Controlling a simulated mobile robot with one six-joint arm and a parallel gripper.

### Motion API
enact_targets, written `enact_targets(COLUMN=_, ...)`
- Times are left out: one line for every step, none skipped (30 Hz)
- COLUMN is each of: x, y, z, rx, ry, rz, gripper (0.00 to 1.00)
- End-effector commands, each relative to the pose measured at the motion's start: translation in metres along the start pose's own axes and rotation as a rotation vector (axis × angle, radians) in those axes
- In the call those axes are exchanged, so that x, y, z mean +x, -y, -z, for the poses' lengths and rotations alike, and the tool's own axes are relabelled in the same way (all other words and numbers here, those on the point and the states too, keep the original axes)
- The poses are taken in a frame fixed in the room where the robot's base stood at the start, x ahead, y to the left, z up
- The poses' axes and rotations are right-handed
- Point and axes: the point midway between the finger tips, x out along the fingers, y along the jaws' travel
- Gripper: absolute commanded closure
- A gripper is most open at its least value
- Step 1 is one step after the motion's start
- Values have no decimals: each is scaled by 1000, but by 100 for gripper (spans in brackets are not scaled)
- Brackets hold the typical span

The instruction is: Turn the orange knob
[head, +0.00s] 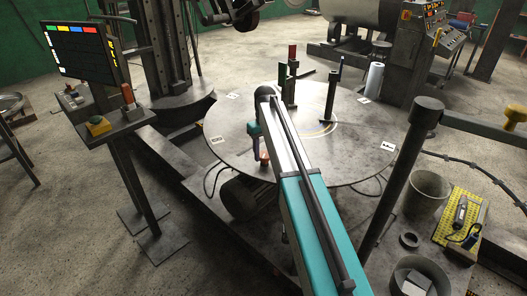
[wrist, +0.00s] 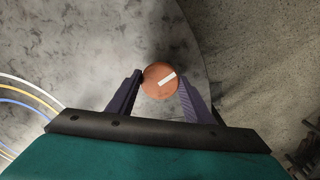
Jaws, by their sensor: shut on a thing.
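The orange knob (wrist: 160,80) is a round orange-brown disc with a white mark line slanting up to the right, seen from above in the wrist view. It also shows in the head view, small, below the end of my arm (head: 264,156). My gripper (wrist: 161,82) has one dark finger on each side of the knob and is shut on it. In the head view my gripper (head: 257,146) is partly hidden and small, at the near edge of the round table (head: 225,120).
The round table carries dark upright posts (head: 329,95) beyond my arm. A screen and control console (head: 108,118) stand at the left. A tall dark post (head: 400,180), buckets (head: 428,190) and a yellow mat (head: 452,212) are at the right.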

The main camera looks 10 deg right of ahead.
Motion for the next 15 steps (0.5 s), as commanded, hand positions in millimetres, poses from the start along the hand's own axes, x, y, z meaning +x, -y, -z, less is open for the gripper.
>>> enact_targets(x=-1, y=0, z=0, rx=-28, ry=1, rz=-1, gripper=76)
enact_targets(x=0, y=0, z=0, rx=-45, ry=1, rz=-1, gripper=76)
enact_targets(x=0, y=0, z=0, rx=-65, ry=1, rz=-1, gripper=76)
enact_targets(x=0, y=0, z=0, rx=-79, ry=1, rz=-1, gripper=76)
enact_targets(x=0, y=0, z=0, rx=-91, ry=1, rz=-1, gripper=76)
enact_targets(x=0, y=0, z=0, rx=-106, ry=0, rz=-1, gripper=76)
enact_targets(x=0, y=0, z=0, rx=-115, ry=0, rz=-1, gripper=76)
enact_targets(x=0, y=0, z=0, rx=-123, ry=0, rz=-1, gripper=76)
enact_targets(x=0, y=0, z=0, rx=-133, ry=0, rz=-1, gripper=76)
enact_targets(x=0, y=0, z=0, rx=-138, ry=0, rz=-1, gripper=76)
enact_targets(x=0, y=0, z=0, rx=-142, ry=0, rz=-1, gripper=76)
enact_targets(x=0, y=0, z=0, rx=-146, ry=0, rz=-1, gripper=76)
enact_targets(x=0, y=1, z=0, rx=-148, ry=0, rz=-1, gripper=76)
enact_targets(x=0, y=1, z=0, rx=-150, ry=0, rz=0, gripper=76)
enact_targets(x=0, y=1, z=0, rx=-152, ry=0, rz=0, gripper=76)
